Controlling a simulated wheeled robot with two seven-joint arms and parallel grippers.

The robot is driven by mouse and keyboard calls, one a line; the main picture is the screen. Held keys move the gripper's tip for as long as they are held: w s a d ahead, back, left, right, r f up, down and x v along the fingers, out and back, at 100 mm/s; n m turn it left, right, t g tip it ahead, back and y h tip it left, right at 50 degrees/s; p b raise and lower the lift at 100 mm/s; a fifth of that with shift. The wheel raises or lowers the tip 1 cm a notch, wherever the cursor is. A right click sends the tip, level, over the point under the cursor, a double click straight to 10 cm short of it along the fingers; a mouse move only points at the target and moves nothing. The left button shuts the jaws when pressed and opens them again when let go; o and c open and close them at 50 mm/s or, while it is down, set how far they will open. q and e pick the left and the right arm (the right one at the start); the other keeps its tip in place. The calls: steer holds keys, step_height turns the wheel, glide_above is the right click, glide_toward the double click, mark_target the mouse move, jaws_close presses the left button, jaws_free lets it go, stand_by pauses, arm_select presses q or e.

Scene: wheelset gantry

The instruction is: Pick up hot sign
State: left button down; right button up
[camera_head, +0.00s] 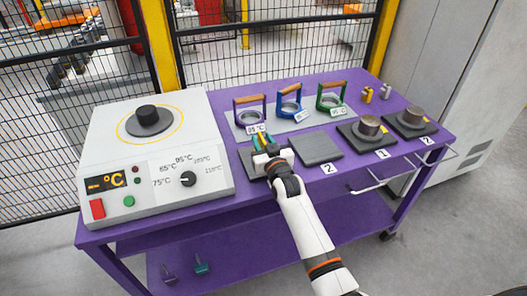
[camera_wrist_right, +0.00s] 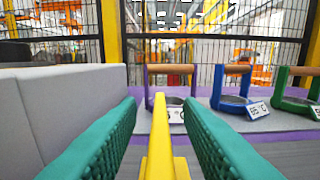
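A yellow sign (camera_wrist_right: 160,145), seen edge-on in the right wrist view, stands between the two teal fingers of my right gripper (camera_wrist_right: 160,105). Gaps show on both sides of it, so the fingers look open around it and apart from it. In the head view my right gripper (camera_head: 263,143) is low over the dark pad at the table's middle, and it mostly hides the sign. Lettering on the sign is not readable. My left gripper is not in view.
A white heater box (camera_head: 150,165) stands at left on the purple table (camera_head: 300,187). Purple, blue (camera_head: 290,105) and green (camera_head: 330,98) wooden-handled holders stand behind the gripper. Metal cylinders (camera_head: 368,125) on dark pads are at right. Small yellow items (camera_head: 367,94) stand at back right.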

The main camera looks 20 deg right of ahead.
jaws_close()
steer(key=shift+r, duration=0.15)
